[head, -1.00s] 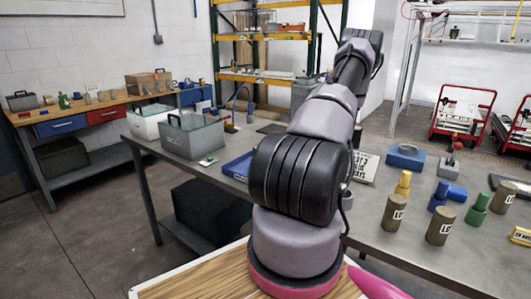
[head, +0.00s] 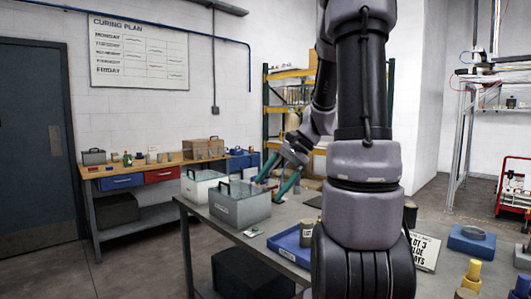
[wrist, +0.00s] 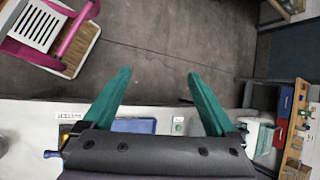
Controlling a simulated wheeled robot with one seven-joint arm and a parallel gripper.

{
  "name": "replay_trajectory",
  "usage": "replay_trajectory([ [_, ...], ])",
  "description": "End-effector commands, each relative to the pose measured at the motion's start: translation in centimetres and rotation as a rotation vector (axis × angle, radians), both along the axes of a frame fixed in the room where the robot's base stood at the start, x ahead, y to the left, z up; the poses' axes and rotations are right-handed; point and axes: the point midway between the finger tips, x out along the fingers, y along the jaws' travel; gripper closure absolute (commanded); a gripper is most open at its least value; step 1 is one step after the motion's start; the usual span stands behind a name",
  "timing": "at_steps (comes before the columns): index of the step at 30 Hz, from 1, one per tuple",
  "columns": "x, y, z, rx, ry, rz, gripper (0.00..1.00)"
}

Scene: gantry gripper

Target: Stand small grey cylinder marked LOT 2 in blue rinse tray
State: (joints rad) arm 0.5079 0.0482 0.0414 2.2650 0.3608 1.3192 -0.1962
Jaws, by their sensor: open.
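The blue tray (head: 286,247) lies on the grey workbench, its right part hidden behind my arm. A small grey cylinder (head: 307,233) with a white label reading "LOT" stands upright at the tray's far right part; the number is not legible, and I cannot tell for certain whether its base is inside the tray. My gripper (head: 268,187) has teal fingers, spread and empty, in the air above and left of the tray. In the wrist view the gripper (wrist: 160,78) is also open with only floor between its fingertips. A blue tray (wrist: 133,126) shows partly past the gripper body.
To the right are a sign (head: 424,251), a blue block (head: 471,242) and a yellow bottle-shaped piece (head: 472,275). A wooden side bench (head: 130,166) stands at the back left.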

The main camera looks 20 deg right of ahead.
Motion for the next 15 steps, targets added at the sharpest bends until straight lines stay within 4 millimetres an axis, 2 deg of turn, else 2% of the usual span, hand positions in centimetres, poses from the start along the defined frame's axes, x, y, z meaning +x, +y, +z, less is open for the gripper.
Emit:
replay_trajectory([
  [1, -1.1, 1.4, 1.4, -0.073, -0.047, 0.056, 0.08],
  [6, -4.7, 4.3, 4.8, -0.304, -0.214, 0.215, 0.08],
  [15, -10.2, 6.8, 9.8, -0.608, -0.56, 0.402, 0.08],
])
